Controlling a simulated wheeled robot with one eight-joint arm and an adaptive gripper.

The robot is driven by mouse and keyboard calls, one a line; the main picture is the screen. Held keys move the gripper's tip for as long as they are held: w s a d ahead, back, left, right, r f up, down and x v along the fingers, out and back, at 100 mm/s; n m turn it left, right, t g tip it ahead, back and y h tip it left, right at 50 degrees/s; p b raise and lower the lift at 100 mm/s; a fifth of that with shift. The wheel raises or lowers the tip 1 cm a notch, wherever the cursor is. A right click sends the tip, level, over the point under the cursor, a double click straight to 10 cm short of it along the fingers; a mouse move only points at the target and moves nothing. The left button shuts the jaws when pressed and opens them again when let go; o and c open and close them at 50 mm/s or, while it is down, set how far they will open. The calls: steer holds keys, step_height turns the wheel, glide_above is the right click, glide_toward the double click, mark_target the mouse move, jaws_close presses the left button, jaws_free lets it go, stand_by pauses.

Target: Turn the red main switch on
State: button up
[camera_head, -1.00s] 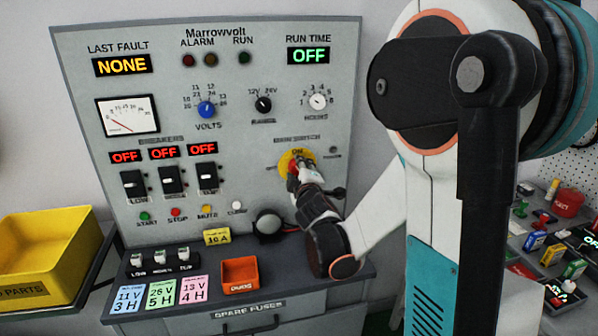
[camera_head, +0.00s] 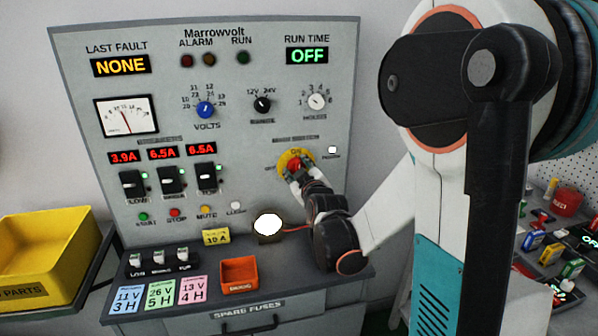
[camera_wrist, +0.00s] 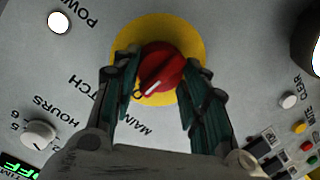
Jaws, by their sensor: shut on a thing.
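The red main switch (camera_wrist: 160,74) is a round red knob with a white pointer line, on a yellow disc (camera_wrist: 198,42) on the grey panel. In the wrist view my gripper (camera_wrist: 160,85) has one finger on each side of the knob and is shut on it. In the head view the red knob (camera_head: 295,165) shows only in part, at the right of the panel, behind my gripper (camera_head: 297,174). The white power lamp (camera_head: 332,150) beside it is lit, and it shows in the wrist view too (camera_wrist: 59,22).
The breaker displays (camera_head: 163,153) read 3.9A, 6.5A and 6.5A. The run time display (camera_head: 307,56) reads OFF. A round lamp (camera_head: 268,225) glows white on the ledge below. An orange bin (camera_head: 238,284) and a yellow bin (camera_head: 40,262) stand lower left.

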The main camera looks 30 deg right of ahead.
stand_by(0.4)
steer(key=o, duration=1.1)
steer(key=shift+c, duration=0.2)
steer(key=v, duration=1.2)
steer(key=shift+s, duration=0.1)
